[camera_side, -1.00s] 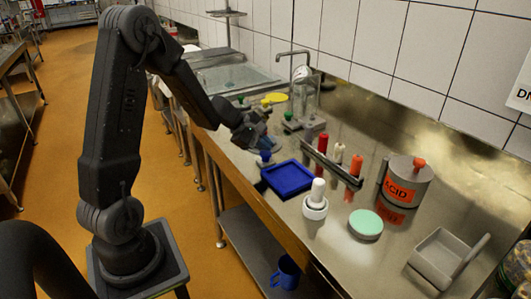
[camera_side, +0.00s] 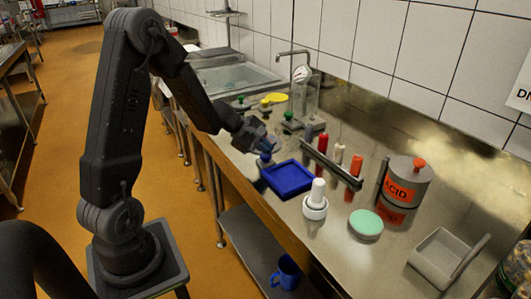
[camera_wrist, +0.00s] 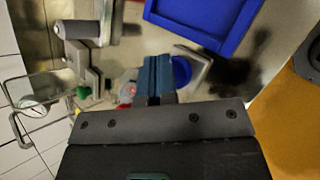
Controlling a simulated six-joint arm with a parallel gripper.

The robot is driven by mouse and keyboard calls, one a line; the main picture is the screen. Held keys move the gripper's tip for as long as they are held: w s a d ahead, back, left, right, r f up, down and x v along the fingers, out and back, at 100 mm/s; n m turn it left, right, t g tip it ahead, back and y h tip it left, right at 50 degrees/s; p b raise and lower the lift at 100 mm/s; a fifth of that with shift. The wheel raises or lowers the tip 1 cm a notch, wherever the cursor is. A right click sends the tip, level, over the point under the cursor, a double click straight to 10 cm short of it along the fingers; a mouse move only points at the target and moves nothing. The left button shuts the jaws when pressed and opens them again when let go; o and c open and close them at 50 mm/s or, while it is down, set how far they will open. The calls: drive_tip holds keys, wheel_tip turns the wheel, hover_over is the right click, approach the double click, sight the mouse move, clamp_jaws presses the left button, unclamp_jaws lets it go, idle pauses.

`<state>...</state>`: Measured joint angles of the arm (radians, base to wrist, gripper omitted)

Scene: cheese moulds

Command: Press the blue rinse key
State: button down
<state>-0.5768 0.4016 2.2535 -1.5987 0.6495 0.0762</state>
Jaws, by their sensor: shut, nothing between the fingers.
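The blue key (camera_wrist: 182,70) is a round blue knob on a small grey base (camera_wrist: 203,62). In the wrist view it is just right of my closed fingers, which hide part of it. In the side view the blue key (camera_side: 265,156) stands by the left corner of the blue tray. My gripper (camera_side: 267,146) is shut and empty, with its fingertips right above or beside the key. I cannot tell whether they touch it. In the wrist view my gripper (camera_wrist: 156,62) points down past the key's edge.
The blue tray (camera_side: 288,178) lies just right of the key. Green (camera_side: 289,116) and yellow (camera_side: 265,102) knobs stand behind. A rack (camera_side: 331,165) with coloured pieces is to the right, with a white mould (camera_side: 315,207) and an acid can (camera_side: 407,182).

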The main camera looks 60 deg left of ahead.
sight(265, 156)
drive_tip(key=shift+r, duration=0.65)
drive_tip(key=shift+r, duration=3)
